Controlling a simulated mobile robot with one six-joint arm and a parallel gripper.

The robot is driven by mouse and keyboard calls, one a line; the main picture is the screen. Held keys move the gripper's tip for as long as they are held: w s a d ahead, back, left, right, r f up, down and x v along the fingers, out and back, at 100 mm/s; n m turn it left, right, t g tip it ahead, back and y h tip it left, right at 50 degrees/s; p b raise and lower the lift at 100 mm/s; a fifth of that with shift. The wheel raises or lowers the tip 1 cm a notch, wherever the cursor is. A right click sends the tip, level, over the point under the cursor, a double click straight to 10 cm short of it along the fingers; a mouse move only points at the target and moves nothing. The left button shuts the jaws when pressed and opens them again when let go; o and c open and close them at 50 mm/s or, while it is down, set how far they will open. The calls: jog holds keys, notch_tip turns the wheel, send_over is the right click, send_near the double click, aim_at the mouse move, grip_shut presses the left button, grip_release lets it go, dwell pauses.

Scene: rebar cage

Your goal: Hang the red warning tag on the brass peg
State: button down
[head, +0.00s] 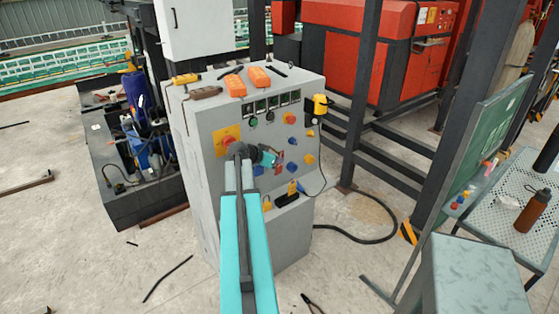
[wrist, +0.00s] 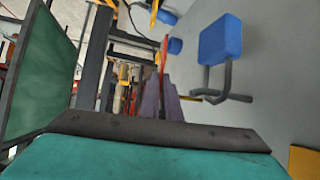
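My gripper (head: 269,158) is at the front panel of the grey control cabinet (head: 215,187) in the head view. In the wrist view its two fingers (wrist: 161,98) are close together, with the thin red edge of the warning tag (wrist: 163,52) showing beyond their tips. The tag looks held edge-on, and it shows as a small red patch (head: 279,168) beside the gripper in the head view. I cannot make out the brass peg for certain in either view; the arm and gripper cover part of the panel.
A blue padlock-like block (wrist: 220,40) with a grey loop stands close to the fingers in the wrist view. Buttons and a yellow device (head: 320,104) are on the panel. A green board (head: 488,140) and perforated table (head: 510,205) stand at right. Open floor lies in front.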

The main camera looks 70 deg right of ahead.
jog(key=shift+w+d+f+b, duration=0.2)
jog(key=shift+w+d+b, duration=0.2)
jog(key=shift+w, duration=0.2)
jog(key=shift+w+d+f+b, duration=0.15)
jog(key=shift+w+d+b, duration=0.2)
jog(key=shift+w, duration=0.2)
jog(key=shift+w, duration=0.1)
dwell(0.6)
jog(key=c, duration=1.9)
grip_release()
jog(key=shift+a+r, duration=0.1)
jog(key=shift+r, duration=0.05)
